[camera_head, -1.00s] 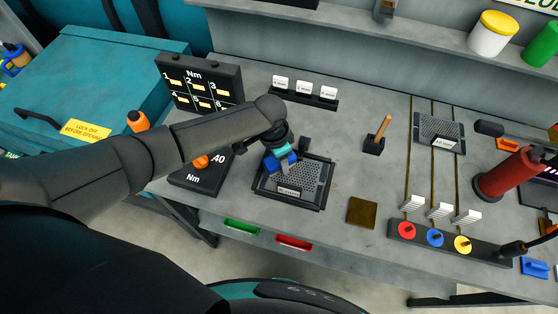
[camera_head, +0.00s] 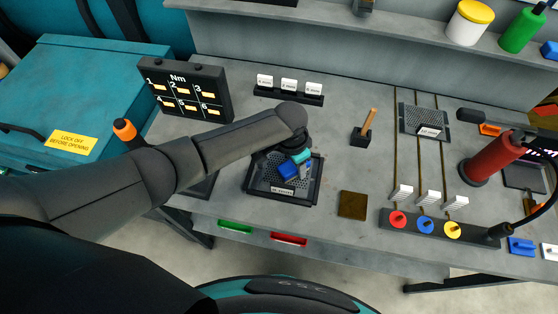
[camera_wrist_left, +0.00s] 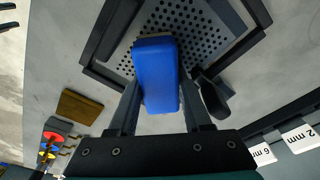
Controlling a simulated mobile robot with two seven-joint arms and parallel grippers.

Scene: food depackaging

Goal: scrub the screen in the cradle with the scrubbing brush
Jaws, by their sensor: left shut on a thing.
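My left gripper (camera_head: 295,163) is shut on the blue scrubbing brush (camera_head: 288,170), which also shows between the fingers in the left wrist view (camera_wrist_left: 155,75). The brush is over the perforated grey screen (camera_head: 265,180), which lies in the dark square cradle (camera_head: 316,181). In the left wrist view the screen (camera_wrist_left: 196,32) shows beyond the brush, inside the cradle rim (camera_wrist_left: 108,32). The brush's underside is hidden, so I cannot tell whether it touches the screen. My arm and gripper hide the cradle's back left part. My right gripper is not in view.
A small stand with a wooden handle (camera_head: 368,125) is right of the cradle, and a brown square plate (camera_head: 352,205) lies at its front right. A second screen (camera_head: 422,119) is farther right. The Nm board (camera_head: 185,92) stands at the back left.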

